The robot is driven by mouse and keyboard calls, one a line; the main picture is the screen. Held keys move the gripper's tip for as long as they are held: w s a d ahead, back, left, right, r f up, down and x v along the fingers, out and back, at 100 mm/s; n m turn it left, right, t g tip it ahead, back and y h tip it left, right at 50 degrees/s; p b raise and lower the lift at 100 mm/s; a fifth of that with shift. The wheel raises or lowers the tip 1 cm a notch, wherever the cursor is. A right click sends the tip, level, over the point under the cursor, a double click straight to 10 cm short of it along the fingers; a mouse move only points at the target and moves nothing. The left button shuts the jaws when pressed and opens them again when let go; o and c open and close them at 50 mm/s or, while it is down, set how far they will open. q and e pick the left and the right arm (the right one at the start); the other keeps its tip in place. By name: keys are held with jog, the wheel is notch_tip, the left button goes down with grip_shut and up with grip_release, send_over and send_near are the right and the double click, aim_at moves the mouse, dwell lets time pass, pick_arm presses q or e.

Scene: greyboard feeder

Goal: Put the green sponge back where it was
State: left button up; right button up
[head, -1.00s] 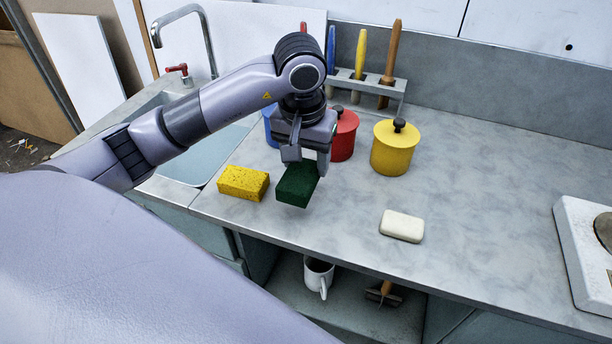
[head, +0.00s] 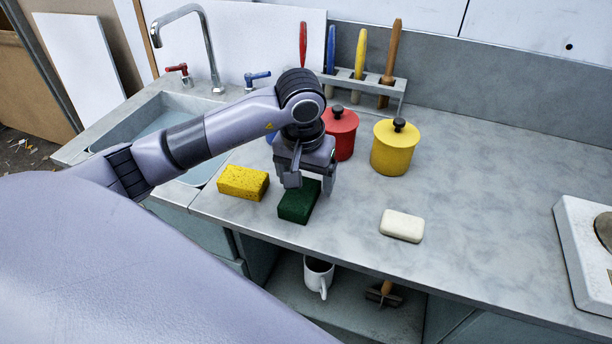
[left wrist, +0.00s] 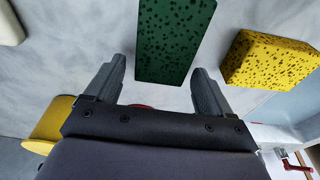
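The dark green sponge (head: 298,204) lies flat on the grey counter, just right of the yellow sponge (head: 243,183) and with a small gap between them. My left gripper (head: 311,184) is right over the back end of the green sponge, with its fingers spread. In the left wrist view, the green sponge (left wrist: 172,40) lies beyond and between the fingertips (left wrist: 160,68), with a gap showing on each side of its near end. The yellow sponge (left wrist: 272,62) shows to the right there. My right gripper is in neither view.
Red (head: 341,133) and yellow (head: 394,148) lidded pots stand behind the gripper, with a blue one mostly hidden. A white soap bar (head: 402,226) lies to the right. The sink (head: 140,120) is at left. Counter between soap and hob (head: 585,245) is clear.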

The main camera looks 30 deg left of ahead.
aim_at(304, 189)
pick_arm(q)
notch_tip(304, 189, up, 12)
jog(key=s, duration=0.1)
jog(key=shift+s+d, duration=0.25)
jog(key=shift+s, duration=0.1)
dwell(0.4)
dwell(0.5)
